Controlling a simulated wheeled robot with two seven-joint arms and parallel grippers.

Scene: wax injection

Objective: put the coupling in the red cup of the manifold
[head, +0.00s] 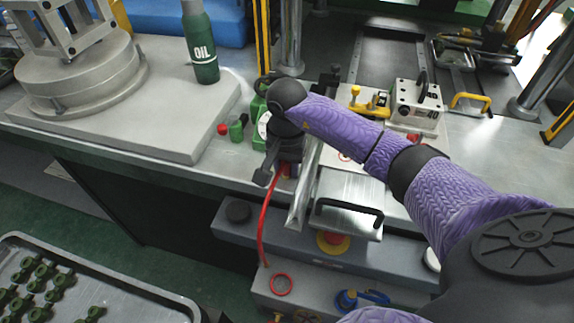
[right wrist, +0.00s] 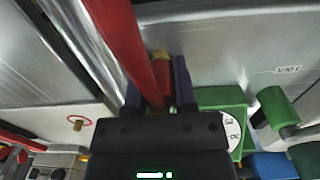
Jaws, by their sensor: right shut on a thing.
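My right gripper (head: 268,176) points down over the bench edge, beside a green manifold (head: 259,107) with a round white gauge. In the right wrist view, the gripper (right wrist: 157,95) is shut on a red coupling (right wrist: 162,85) with a brass-coloured end, held between its two dark purple fingers. A red hose (head: 264,228) hangs from the gripper. The green manifold block (right wrist: 222,97) is just right of the fingers in the wrist view. A small red cup (head: 223,129) shows left of a green one (head: 236,131) in the head view. My left gripper is not in view.
An oil bottle (head: 201,45) and a round metal fixture (head: 80,72) stand at the left on a grey slab. A metal box lid with a black handle (head: 347,205) lies right of the gripper. A tray (head: 120,285) of green parts is at the lower left.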

